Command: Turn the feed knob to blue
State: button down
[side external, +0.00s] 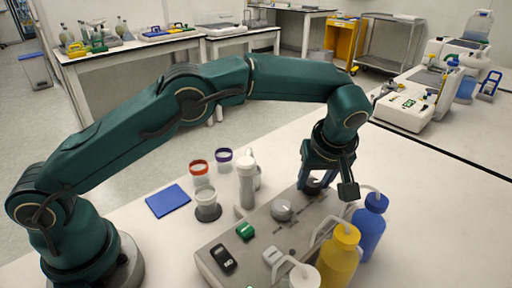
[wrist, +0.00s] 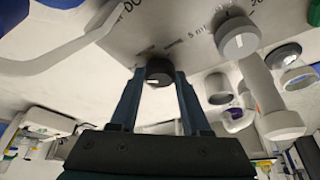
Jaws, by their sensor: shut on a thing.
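A dark round knob (wrist: 159,72) with a small white mark sits on the grey reactor panel (side external: 225,249). My gripper (wrist: 158,76) has its two fingers on either side of this knob and is shut on it. In the side view, my gripper (side external: 316,182) reaches down to the panel's far end and mostly hides the knob. The knob's white mark shows near its lower edge in the wrist view; I cannot read which colour it points to. A blue bottle (side external: 369,228) and a yellow bottle (side external: 339,258) stand beside the panel.
A grey knob (side external: 282,209) with a white line, a green switch (side external: 245,231) and a black device (side external: 223,258) are on the panel. A blue pad (side external: 168,200) lies left.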

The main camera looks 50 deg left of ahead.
dwell(0.4)
jog(key=shift+c, duration=1.8)
grip_release()
jog(key=shift+v, duration=2.55)
